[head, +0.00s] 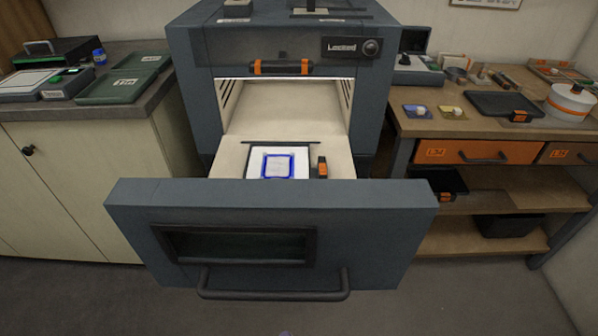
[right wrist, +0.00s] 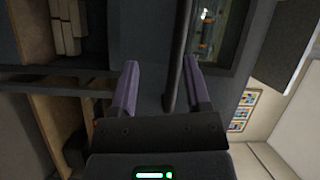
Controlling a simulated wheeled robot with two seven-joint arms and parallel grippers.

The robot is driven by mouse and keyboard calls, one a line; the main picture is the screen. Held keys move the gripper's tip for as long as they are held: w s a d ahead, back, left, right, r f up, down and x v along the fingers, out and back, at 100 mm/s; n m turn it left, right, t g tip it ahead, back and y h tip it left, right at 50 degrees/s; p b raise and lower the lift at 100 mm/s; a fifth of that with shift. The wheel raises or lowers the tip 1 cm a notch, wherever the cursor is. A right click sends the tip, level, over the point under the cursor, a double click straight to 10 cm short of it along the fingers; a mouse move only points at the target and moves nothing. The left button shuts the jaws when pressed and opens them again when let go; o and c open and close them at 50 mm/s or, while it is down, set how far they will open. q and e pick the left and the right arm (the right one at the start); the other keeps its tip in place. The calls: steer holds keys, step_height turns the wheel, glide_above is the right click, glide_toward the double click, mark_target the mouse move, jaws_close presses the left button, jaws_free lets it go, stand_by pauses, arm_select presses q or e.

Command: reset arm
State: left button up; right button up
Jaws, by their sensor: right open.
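My right gripper (right wrist: 162,85) shows in the right wrist view with its two purple fingers apart and nothing clamped. The dark bar of the kiln door handle (right wrist: 178,55) appears between the fingers, closer to one of them; I cannot tell how far beyond them it is. In the head view the grey kiln (head: 290,45) has its drawer-like door (head: 270,195) pulled out, with the handle (head: 272,295) low on its front. A white tile with a blue-framed pane (head: 278,165) lies inside on the pale drawer floor. My left gripper is not in view.
A small orange-and-black item (head: 322,167) is beside the tile. Dark green trays (head: 118,86) sit on the left counter. The right workbench (head: 445,125) holds small coloured pads, a black tray (head: 502,104) and a white round pot (head: 570,100). The floor in front is clear.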

steer(key=s+d+n+g+h, duration=0.3)
steer(key=d+n+g+h, duration=0.1)
steer(key=d+n+g, duration=0.3)
steer(key=s+d+n+g+h, duration=0.45)
steer(key=d+g, duration=0.25)
steer(key=d, duration=0.2)
step_height(320, 180, down, 18)
steer(key=s, duration=0.2)
steer(key=s+d+f+g, duration=0.2)
steer(key=s+d+f, duration=0.1)
steer(key=s+f, duration=0.7)
steer(key=s+n, duration=0.1)
steer(key=s, duration=0.2)
steer(key=shift+s+f, duration=0.15)
steer(key=shift+f, duration=0.15)
